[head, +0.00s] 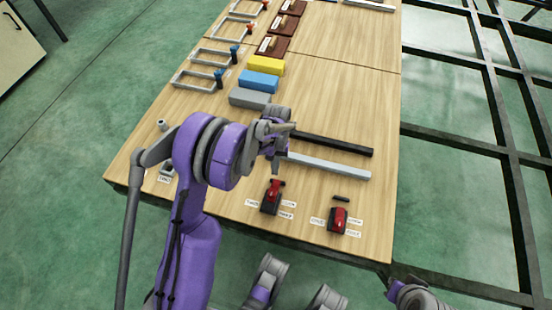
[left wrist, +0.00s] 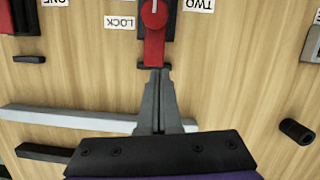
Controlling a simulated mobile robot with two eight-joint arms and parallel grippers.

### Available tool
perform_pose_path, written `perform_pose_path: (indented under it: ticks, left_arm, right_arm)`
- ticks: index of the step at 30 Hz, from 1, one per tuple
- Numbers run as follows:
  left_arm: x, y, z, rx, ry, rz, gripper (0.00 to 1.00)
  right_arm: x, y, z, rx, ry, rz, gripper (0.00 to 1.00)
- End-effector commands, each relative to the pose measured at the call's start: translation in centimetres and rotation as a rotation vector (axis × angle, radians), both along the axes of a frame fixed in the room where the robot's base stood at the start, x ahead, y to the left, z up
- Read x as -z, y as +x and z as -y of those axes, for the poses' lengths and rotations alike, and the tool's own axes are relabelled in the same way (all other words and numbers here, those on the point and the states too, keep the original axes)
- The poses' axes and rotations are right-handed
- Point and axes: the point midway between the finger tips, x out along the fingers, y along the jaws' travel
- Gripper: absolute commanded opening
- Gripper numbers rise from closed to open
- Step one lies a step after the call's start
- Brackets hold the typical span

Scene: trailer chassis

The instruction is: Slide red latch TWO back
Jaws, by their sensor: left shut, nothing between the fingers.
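Red latch TWO (head: 272,196) sits on a dark base near the front of the table, with small labels around it. In the left wrist view its red slider (left wrist: 154,45) points toward my fingers, between the LOCK label and the TWO label. My left gripper (head: 277,172) is shut and empty, just behind the latch. In the left wrist view the closed fingertips (left wrist: 155,71) are right at the end of the red slider; I cannot tell whether they touch it.
Another red latch (head: 338,220), labelled ONE, stands to the right with a small black bar (head: 341,198) behind it. A pale bar (head: 330,166) and a black bar (head: 335,144) lie behind my gripper. Coloured blocks (head: 259,81) stand farther back. The right middle of the table is clear.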

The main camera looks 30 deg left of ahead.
Motion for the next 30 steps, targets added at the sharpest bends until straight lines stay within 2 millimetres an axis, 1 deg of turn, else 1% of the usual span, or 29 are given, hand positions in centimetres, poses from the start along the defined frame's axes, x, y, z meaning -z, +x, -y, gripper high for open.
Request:
perform_pose_path:
  ticks: [1, 4, 9, 13, 22, 24, 26, 30]
  left_arm:
    - [1.2, -0.2, 0.1, 0.000, 0.000, 0.000, 0.00]
    - [0.9, -1.9, 0.8, 0.001, 0.000, 0.000, 0.00]
    - [0.9, -3.4, 1.4, 0.001, 0.000, 0.000, 0.00]
    - [0.9, -3.9, 1.6, 0.000, 0.000, 0.000, 0.00]
    - [0.9, -3.9, 1.6, 0.000, 0.000, 0.000, 0.00]
    - [0.9, -4.2, 1.7, 0.000, 0.000, 0.000, 0.00]
    - [0.9, -4.8, 1.8, 0.000, 0.000, 0.000, 0.00]
    - [0.9, -7.0, 2.4, 0.000, 0.000, -0.001, 0.00]
  right_arm:
    - [0.5, 0.1, 0.0, 0.000, 0.000, -0.001, 0.00]
    - [0.7, 0.1, 0.0, 0.000, 0.000, -0.002, 0.00]
    - [0.9, 0.1, 0.0, 0.000, 0.000, -0.003, 0.00]
    - [1.0, 0.1, 0.0, 0.000, 0.000, -0.003, 0.00]
    - [0.9, 0.1, 0.0, 0.000, 0.000, -0.003, 0.00]
    - [1.0, 0.1, 0.0, 0.000, 0.000, -0.003, 0.00]
    - [1.0, 0.2, 0.0, 0.000, 0.000, -0.003, 0.00]
    - [1.1, 0.2, 0.0, 0.000, 0.000, -0.003, 0.00]
